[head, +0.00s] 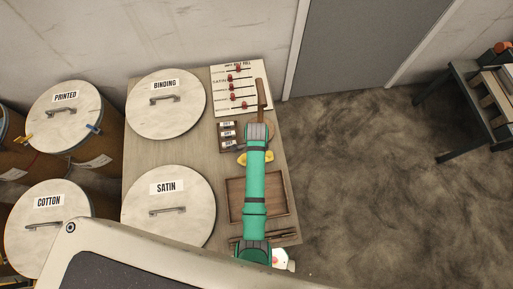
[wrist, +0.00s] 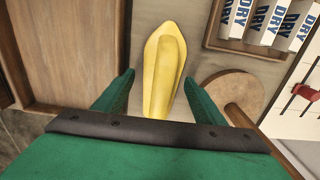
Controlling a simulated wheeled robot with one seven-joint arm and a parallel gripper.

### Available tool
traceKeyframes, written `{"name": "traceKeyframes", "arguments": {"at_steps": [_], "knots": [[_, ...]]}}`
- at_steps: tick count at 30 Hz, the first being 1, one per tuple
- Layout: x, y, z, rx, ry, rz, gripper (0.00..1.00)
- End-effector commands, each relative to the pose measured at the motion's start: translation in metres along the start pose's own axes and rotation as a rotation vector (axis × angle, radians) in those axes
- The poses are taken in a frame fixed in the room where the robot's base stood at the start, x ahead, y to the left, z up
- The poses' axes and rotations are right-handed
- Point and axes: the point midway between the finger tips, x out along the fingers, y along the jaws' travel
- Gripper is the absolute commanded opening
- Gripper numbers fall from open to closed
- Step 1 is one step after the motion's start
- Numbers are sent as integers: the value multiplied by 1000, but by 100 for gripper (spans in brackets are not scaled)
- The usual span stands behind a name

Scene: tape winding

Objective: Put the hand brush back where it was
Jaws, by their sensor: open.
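A yellow boat-shaped piece with a raised ridge (wrist: 163,75), likely the hand brush, lies on the wooden table; no bristles show. In the head view this yellow piece (head: 266,158) is partly covered by my arm. My gripper (wrist: 157,78) is open, its two green fingers on either side of the yellow piece's near part. I cannot tell whether they touch it. In the head view the fingers are mostly hidden beneath my arm.
A shallow wooden tray (head: 280,212) lies beside the yellow piece. A box of DRY packets (head: 228,136), a round wooden disc with an upright post (head: 261,93) and a white slider board (head: 221,87) are close by. Large lidded drums (head: 166,104) crowd the left.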

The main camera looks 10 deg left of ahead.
Motion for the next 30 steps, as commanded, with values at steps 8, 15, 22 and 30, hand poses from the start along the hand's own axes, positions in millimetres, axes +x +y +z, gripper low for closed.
{"name": "traceKeyframes", "arguments": {"at_steps": [8,15,22,30], "knots": [[-57,-1,-1,1,1,-5,64],[-92,-1,-1,1,1,-3,64],[-103,0,-1,1,0,-1,64],[-103,0,-1,2,0,0,64]]}}
